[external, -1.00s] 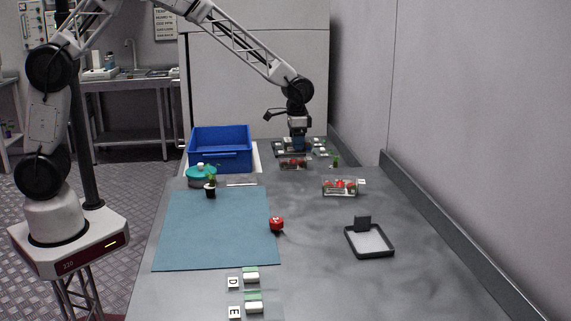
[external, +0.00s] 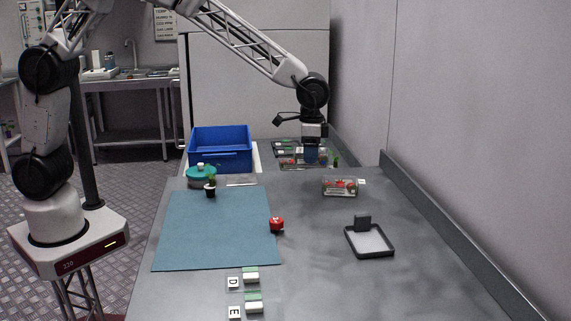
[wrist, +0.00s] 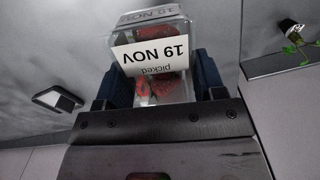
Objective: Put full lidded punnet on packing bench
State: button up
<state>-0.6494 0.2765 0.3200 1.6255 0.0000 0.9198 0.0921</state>
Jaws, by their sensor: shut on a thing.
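My gripper (external: 314,157) is shut on a clear punnet (wrist: 178,84) of red strawberries. In the wrist view the punnet sits between the two blue fingers, and a white label reads "picked 19 NOV" upside down. In the external view the gripper is at the far end of the grey bench (external: 420,265), and its fingers partly hide the held punnet. Whether its base touches the surface is unclear. Another clear punnet with red berries (external: 341,187) stands on the bench, nearer and to the right.
A punnet-like shape with red (external: 287,162) shows left of my gripper. A rack (external: 285,142) is behind. The bench's near right is clear.

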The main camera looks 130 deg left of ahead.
aim_at(299, 148)
jog(key=w+d+r+m, duration=0.1)
jog(key=w+d+r, duration=0.1)
jog(key=w+d, duration=0.5)
jog(key=w+d+r+m, duration=0.1)
jog(key=w+d+r, duration=0.1)
jog(key=d, duration=0.8)
jog(key=w+d+r+m, duration=0.1)
jog(key=w+d+r, duration=0.1)
jog(key=w+d, duration=0.5)
jog(key=w+d+r+m, duration=0.1)
jog(key=d+r, duration=0.1)
jog(key=d, duration=1.1)
jog(key=d+r+m, duration=0.2)
jog(key=d, duration=1.2)
jog(key=shift+w+d, duration=0.2)
jog(key=shift+w, duration=0.15)
jog(key=shift+a+r, duration=0.1)
jog(key=shift+a, duration=0.05)
